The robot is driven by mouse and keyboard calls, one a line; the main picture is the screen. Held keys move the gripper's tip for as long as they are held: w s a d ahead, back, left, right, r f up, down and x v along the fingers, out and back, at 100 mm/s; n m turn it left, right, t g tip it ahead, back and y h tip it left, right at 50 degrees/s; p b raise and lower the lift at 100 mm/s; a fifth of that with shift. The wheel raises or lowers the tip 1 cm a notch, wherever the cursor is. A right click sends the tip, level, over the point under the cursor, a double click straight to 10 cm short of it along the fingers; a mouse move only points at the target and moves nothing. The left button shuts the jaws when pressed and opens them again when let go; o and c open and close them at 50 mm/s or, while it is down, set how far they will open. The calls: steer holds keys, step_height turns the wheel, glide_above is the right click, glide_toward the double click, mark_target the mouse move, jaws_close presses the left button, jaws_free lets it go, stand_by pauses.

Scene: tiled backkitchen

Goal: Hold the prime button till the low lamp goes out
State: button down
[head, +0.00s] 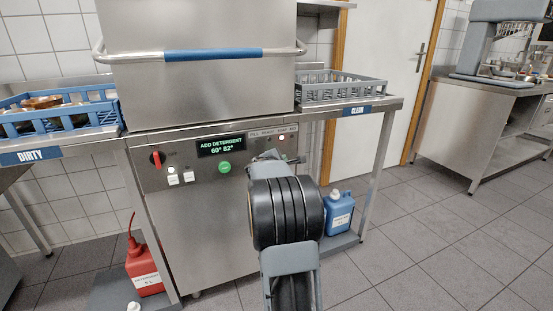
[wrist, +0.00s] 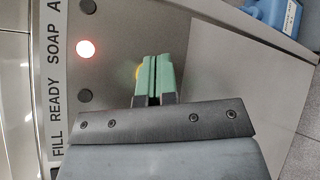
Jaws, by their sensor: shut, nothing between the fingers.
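The machine's control panel (head: 215,185) has a display (head: 220,146) reading ADD DETERGENT 60° 82°. In the wrist view, the lamp beside SOAP (wrist: 86,48) glows red; the lamps beside READY (wrist: 85,97) and A (wrist: 88,7) are dark. My gripper (wrist: 152,75) is shut and empty, its green fingertips at the panel to the right of the lamps. A yellowish edge of a round part (wrist: 138,72), perhaps the prime button, shows behind the fingertips. They hide most of it, and I cannot tell whether they press it. My arm hides that part of the panel in the head view.
A green button (head: 225,168), a red knob (head: 157,160) and two white switches (head: 189,176) are on the panel. A red detergent jug (head: 143,268) stands lower left; a blue jug (head: 340,212) stands lower right. Crates (head: 343,92) (head: 60,119) sit on both side tables. Floor at right is clear.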

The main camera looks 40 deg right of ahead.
steer(key=shift+w+d, duration=0.15)
steer(key=shift+w, duration=0.25)
stand_by(0.4)
steer(key=shift+s, duration=0.1)
stand_by(2.5)
steer(key=shift+s+a+b, duration=0.35)
steer(key=shift+s+b, duration=0.35)
steer(key=shift+s, duration=0.1)
steer(key=shift+s+a+b, duration=0.3)
steer(key=shift+s+b, duration=0.2)
steer(key=shift+s, duration=0.25)
steer(key=shift+s+a+b, duration=0.3)
steer(key=shift+s+b, duration=0.2)
steer(key=shift+s, duration=0.2)
steer(key=shift+s+a+b, duration=0.3)
steer(key=shift+s+b, duration=0.2)
steer(key=shift+s, duration=0.25)
